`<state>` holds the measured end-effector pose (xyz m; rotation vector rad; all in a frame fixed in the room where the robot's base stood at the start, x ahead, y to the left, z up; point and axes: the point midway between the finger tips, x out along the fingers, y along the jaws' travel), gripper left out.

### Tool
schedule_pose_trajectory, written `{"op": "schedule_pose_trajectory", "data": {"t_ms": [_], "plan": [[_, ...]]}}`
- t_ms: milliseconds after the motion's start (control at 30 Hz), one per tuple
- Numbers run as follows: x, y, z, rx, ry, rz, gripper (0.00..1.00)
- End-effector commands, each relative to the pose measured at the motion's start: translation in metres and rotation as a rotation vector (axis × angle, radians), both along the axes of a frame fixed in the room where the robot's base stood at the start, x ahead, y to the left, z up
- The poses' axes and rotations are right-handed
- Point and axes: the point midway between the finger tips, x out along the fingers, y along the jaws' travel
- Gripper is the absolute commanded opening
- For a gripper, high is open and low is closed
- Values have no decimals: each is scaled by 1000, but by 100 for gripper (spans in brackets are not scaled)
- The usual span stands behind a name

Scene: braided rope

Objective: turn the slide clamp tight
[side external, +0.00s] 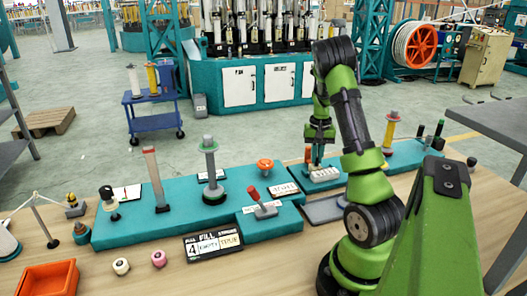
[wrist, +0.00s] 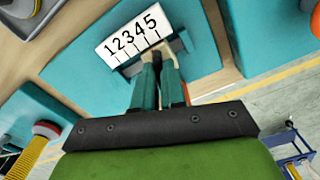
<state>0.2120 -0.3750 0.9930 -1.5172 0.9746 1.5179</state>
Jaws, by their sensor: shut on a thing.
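The slide clamp is a small piece at the lower edge of a white scale plate (wrist: 128,36) numbered 1 to 5. It is mostly hidden behind my fingers, so its turn cannot be read. The plate also shows in the side view (side external: 325,175), on the teal bench unit right of centre. My gripper (side external: 317,161) points down onto the plate. In the wrist view my two teal fingers (wrist: 157,65) are close together at the plate's lower edge, near the 4 and 5 end, shut on the clamp.
A red-handled lever (side external: 260,200) and an orange knob (side external: 264,165) stand left of the plate. A spindle with a grey top (side external: 210,172) stands farther left. A yellow spool post (side external: 390,131) rises to the right. An orange bin (side external: 48,279) sits front left.

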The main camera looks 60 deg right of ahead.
Motion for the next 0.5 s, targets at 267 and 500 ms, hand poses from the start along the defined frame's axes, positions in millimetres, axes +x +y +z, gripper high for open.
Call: {"op": "schedule_pose_trajectory", "data": {"t_ms": [267, 500], "plan": [[0, -1, 1, -2, -1, -265, 0], [0, -1, 1, -2, -1, -493, 0]]}}
